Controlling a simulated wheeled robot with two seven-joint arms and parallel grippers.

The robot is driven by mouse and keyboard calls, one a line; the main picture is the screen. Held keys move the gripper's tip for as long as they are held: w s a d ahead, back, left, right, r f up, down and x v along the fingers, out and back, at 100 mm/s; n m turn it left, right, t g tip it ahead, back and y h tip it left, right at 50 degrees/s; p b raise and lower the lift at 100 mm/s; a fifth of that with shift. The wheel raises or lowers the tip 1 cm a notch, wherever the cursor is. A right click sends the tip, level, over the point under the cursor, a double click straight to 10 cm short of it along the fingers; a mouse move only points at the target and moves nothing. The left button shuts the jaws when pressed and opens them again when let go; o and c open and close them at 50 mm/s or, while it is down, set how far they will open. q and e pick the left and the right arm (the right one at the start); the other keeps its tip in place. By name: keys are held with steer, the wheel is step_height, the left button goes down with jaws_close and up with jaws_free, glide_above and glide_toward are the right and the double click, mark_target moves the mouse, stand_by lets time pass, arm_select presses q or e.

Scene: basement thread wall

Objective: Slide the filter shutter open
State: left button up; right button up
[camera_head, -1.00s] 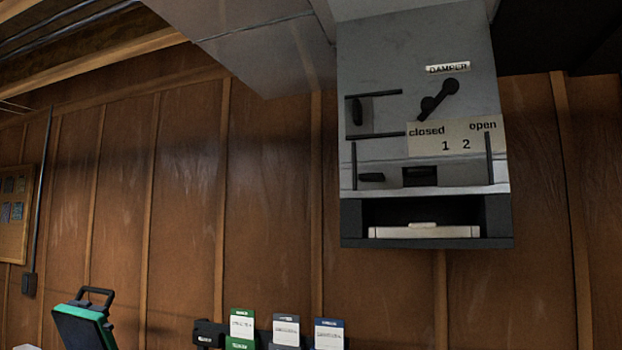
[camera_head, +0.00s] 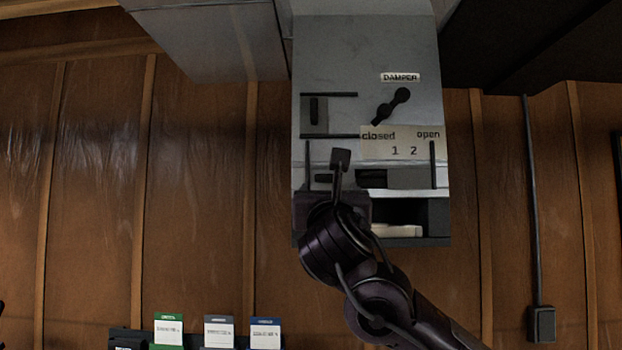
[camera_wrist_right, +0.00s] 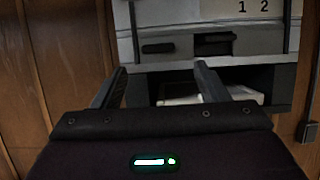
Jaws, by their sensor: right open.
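The grey damper cabinet (camera_head: 370,60) hangs on the wall. A small plate with an upright dark handle (camera_head: 314,108) sits at the left end between two horizontal rails. Lower down, a grey panel with a dark horizontal handle (camera_wrist_right: 158,47) and a dark slot (camera_wrist_right: 214,43) lies between two upright rails. No label tells which is the filter shutter. My right gripper (camera_head: 332,205) is in front of the cabinet's lower left. In the wrist view its fingers (camera_wrist_right: 158,80) are open and empty, below the horizontal handle and apart from it. My left gripper is not in view.
Below the panel is an open bay holding a pale flat item (camera_head: 400,231), partly hidden by my arm. A damper lever (camera_head: 392,104) and a "closed/open 1 2" label (camera_head: 402,143) are above. Cards (camera_head: 219,330) stand on a low wall rack.

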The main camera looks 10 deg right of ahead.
mark_target(327, 179)
steer(key=p+x, duration=0.1)
steer(key=x, duration=0.1)
steer(key=p+x, duration=0.3)
steer(key=x, duration=0.1)
steer(key=shift+w+a+r, duration=0.15)
steer(key=shift+w+a, duration=0.05)
steer(key=shift+w, duration=0.05)
steer(key=shift+w+d+p, duration=0.35)
steer(key=shift+w+p, duration=0.2)
